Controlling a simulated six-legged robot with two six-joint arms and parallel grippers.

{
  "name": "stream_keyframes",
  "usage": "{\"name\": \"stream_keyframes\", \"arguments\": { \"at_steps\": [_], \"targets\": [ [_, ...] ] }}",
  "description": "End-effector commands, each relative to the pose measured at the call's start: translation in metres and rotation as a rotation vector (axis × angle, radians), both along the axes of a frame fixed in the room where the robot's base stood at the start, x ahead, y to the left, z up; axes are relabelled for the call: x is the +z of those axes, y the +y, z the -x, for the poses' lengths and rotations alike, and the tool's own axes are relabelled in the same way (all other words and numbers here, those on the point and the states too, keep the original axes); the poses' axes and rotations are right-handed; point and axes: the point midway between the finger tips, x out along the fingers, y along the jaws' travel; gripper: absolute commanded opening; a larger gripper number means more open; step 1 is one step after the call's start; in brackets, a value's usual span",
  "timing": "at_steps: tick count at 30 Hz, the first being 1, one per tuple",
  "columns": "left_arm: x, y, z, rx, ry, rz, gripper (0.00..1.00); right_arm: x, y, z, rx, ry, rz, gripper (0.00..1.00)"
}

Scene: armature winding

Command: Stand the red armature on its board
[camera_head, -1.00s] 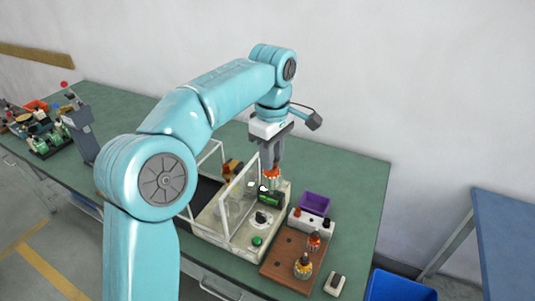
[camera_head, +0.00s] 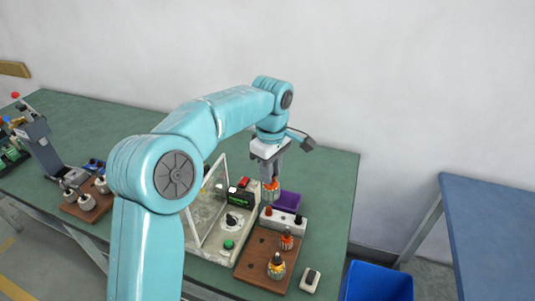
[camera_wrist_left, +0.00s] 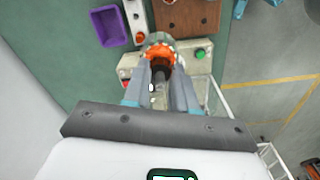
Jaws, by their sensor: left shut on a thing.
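My left gripper (camera_head: 270,177) points down and is shut on the red armature (camera_head: 271,192), which looks orange-red with a grey body. It hangs upright in the air near the purple bin, behind the brown board (camera_head: 247,271). In the left wrist view the armature (camera_wrist_left: 159,50) sits between the fingers, with the board (camera_wrist_left: 190,20) beyond it. An orange-topped armature (camera_head: 286,241) and a yellow-topped armature (camera_head: 276,268) stand on the board, which also has bare holes. My right gripper is not in view.
The winding machine (camera_head: 213,244) with its clear guard is left of the board. A white block with knobs (camera_head: 290,222) stands behind the board, near the purple bin (camera_head: 288,200). A small switch box (camera_head: 310,280) is to the right. A blue bin (camera_head: 377,283) stands off the table.

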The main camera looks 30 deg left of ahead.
Motion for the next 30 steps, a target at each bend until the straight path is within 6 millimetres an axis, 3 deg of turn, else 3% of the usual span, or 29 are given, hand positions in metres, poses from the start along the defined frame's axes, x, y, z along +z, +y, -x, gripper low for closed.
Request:
{"name": "stream_keyframes", "arguments": {
  "at_steps": [6,9,20,30],
  "targets": [
    [-0.065,-0.001,0.013,-0.027,0.004,0.000,0.00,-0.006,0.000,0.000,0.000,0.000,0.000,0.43],
    [-0.086,0.001,0.023,-0.028,0.003,0.000,0.00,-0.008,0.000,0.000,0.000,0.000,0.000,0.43],
    [-0.111,0.008,0.030,-0.011,-0.001,-0.002,0.00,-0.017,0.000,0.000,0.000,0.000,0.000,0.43],
    [-0.146,0.008,0.031,-0.011,0.000,-0.001,0.00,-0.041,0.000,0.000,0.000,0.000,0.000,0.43]
  ]
}}
